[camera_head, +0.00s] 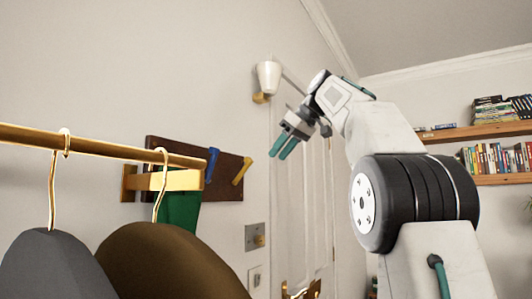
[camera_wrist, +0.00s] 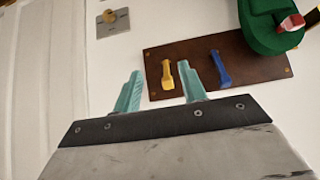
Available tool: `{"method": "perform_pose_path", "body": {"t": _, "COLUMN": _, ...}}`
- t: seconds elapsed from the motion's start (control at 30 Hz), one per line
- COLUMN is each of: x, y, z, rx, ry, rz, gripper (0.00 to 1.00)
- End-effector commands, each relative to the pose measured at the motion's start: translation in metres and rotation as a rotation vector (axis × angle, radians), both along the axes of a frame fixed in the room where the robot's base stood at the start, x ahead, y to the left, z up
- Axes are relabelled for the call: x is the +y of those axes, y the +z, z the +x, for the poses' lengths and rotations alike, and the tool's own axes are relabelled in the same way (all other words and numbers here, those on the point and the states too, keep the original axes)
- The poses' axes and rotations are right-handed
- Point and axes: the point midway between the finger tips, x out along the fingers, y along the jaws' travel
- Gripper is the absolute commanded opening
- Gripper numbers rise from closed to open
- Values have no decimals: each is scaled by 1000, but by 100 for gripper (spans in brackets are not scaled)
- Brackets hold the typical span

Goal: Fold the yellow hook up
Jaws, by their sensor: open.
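The yellow hook (camera_head: 242,170) is on the right part of a dark brown wall board (camera_head: 224,186), slanting down and left in the head view. In the wrist view, the yellow hook (camera_wrist: 167,76) shows between my fingers, closer to the right one. The board (camera_wrist: 197,50) is behind it. My gripper (camera_head: 281,152) is open and empty, in front of the wall and right of the board in the head view. In the wrist view, both teal fingers of my gripper (camera_wrist: 160,70) show. No contact with the hook is visible; the exact gap is unclear.
A blue hook (camera_wrist: 220,70) sits beside the yellow one. A green item (camera_wrist: 262,30) with a red part hangs farther along. A brass rail (camera_head: 100,146) with dark hanging shapes crosses the left foreground. A wall lamp (camera_head: 268,77), switch plate (camera_head: 255,237) and white door (camera_head: 300,215) are nearby.

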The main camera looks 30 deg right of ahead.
Motion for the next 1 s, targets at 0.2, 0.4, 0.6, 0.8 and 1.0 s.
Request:
{"method": "perform_pose_path", "body": {"t": 0.2, "x": -10, "y": 0, "z": -21, "rx": 0, "ry": -1, "rz": 1, "gripper": 42}}
{"method": "perform_pose_path", "body": {"t": 0.4, "x": -11, "y": 0, "z": -24, "rx": 0, "ry": 1, "rz": 1, "gripper": 42}}
{"method": "perform_pose_path", "body": {"t": 0.6, "x": -13, "y": 0, "z": -25, "rx": 0, "ry": -4, "rz": 0, "gripper": 20}}
{"method": "perform_pose_path", "body": {"t": 0.8, "x": -17, "y": 6, "z": -56, "rx": -15, "ry": -49, "rz": 40, "gripper": 0}}
{"method": "perform_pose_path", "body": {"t": 1.0, "x": -8, "y": -10, "z": -67, "rx": 34, "ry": -297, "rz": 460, "gripper": 0}}
